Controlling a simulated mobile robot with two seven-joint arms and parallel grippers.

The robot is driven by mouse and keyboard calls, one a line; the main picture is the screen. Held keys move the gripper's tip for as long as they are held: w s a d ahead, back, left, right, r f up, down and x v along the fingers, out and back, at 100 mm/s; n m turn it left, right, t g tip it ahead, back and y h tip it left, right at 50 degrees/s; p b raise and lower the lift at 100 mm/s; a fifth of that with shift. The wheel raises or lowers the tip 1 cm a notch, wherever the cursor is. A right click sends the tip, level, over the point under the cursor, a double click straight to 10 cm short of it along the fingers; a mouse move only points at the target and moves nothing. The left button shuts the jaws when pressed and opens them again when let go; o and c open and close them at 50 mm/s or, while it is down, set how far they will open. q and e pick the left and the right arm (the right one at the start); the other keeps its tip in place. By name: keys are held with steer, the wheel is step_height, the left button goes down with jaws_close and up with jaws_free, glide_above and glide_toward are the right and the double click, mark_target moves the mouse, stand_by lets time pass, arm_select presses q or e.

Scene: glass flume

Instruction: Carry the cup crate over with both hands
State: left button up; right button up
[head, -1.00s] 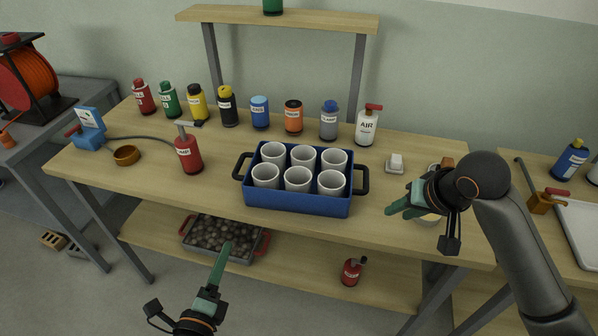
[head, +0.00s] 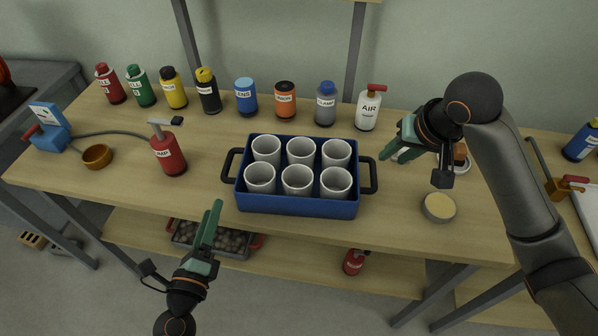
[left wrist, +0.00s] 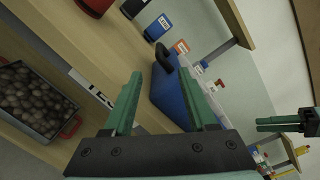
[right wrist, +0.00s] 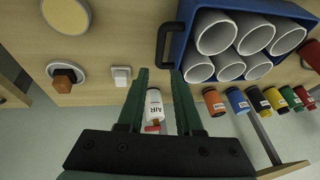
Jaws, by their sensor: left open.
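The blue cup crate (head: 297,205) stands on the wooden table with several white cups (head: 301,152) upright in it. It has a dark handle (head: 230,165) at its left end and another (head: 368,175) at its right end. My left gripper (head: 212,215) is open and empty, in front of the crate's left end, short of the handle; the crate (left wrist: 172,100) shows between its fingers. My right gripper (head: 394,152) is apart from the right handle, a little to its right. In the right wrist view its fingers (right wrist: 158,85) are spread and empty, with the handle (right wrist: 165,45) beside them.
A red pump bottle (head: 168,153) and an orange-brown bowl (head: 97,156) stand left of the crate. Several bottles line the back, including the white AIR bottle (head: 368,108). A round tin (head: 439,207) sits right of the crate. A tray of stones (head: 225,240) is on the lower shelf.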

mark_target(224, 169)
arm_select(q)
steer(key=w, duration=0.8)
steer(key=w+d, duration=0.1)
steer(key=w, duration=0.3)
steer(key=shift+w+d, duration=0.1)
steer(key=shift+w, duration=0.15)
arm_select(e)
steer(key=x, duration=1.2)
steer(key=shift+w+f, duration=0.1)
steer(key=shift+f, duration=0.15)
arm_select(q)
steer(key=c, duration=0.5)
arm_select(e)
steer(key=c, duration=0.5)
arm_select(q)
jaws_close()
arm_select(e)
jaws_close()
arm_select(q)
steer(key=shift+s+f, duration=0.1)
arm_select(e)
steer(key=shift+d, duration=0.1)
arm_select(q)
steer(key=shift+f, duration=0.15)
steer(key=shift+r, duration=0.25)
arm_select(e)
steer(key=shift+w+r, duration=0.1)
steer(key=shift+r, duration=0.2)
